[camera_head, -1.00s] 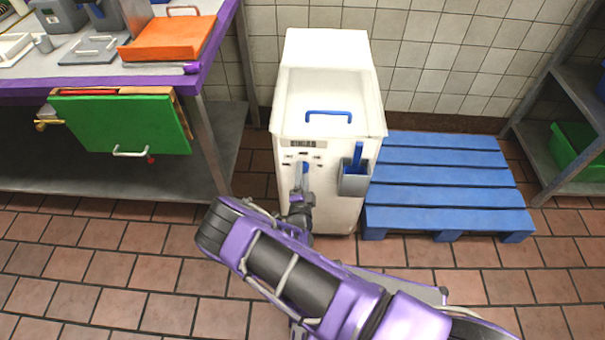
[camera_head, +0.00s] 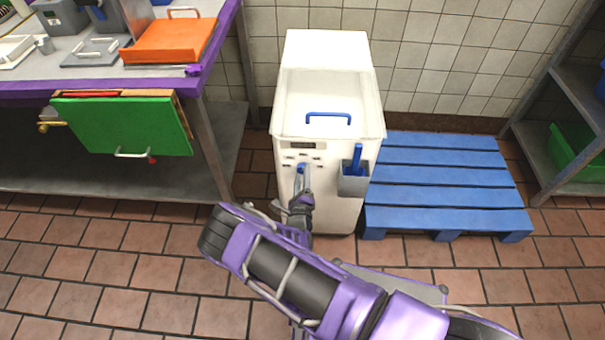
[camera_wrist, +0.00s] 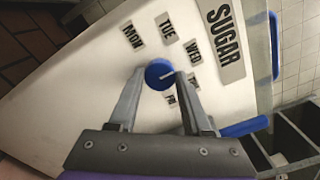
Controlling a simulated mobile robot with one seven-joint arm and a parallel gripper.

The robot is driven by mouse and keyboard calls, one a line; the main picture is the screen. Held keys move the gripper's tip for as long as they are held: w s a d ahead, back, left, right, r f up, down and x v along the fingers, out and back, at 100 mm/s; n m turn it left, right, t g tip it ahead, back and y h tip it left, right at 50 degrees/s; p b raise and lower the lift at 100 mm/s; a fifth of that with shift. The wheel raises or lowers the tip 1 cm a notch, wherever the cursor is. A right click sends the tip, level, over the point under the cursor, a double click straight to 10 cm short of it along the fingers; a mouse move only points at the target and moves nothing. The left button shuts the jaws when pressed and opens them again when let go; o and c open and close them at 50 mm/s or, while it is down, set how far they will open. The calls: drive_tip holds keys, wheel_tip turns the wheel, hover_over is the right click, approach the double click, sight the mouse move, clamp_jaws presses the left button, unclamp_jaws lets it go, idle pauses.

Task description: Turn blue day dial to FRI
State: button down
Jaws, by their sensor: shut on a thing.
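The white SUGAR bin (camera_head: 328,210) stands on the floor against the tiled wall. Its blue day dial (camera_wrist: 160,73) is on the front face, with MON, TUE and WED labels readable around it. The lower labels, including what looks like FRI (camera_wrist: 171,98), are partly hidden by the right finger. The dial's white mark points rightward, roughly between WED and the label below it; I cannot tell exactly. My gripper (camera_wrist: 160,76) is shut on the dial, one finger on each side. In the head view my gripper (camera_head: 302,178) reaches the bin's front.
A grey holder (camera_head: 353,183) with a blue-handled scoop sits on the bin's front right, close to my gripper. A blue pallet (camera_head: 445,185) lies to the right. A steel table (camera_head: 60,80) with a green board (camera_head: 125,128) stands at left. Floor in front is open.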

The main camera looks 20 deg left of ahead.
drive_tip(key=shift+m+p, duration=2.05)
drive_tip(key=shift+m, duration=7.95)
drive_tip(key=shift+c, duration=1.7)
unclamp_jaws()
drive_tip(key=p+v, duration=0.1)
drive_tip(key=v, duration=1.6)
drive_tip(key=shift+s+d, duration=0.2)
drive_tip(key=shift+w+a+r, duration=0.1)
drive_tip(key=shift+r, duration=0.05)
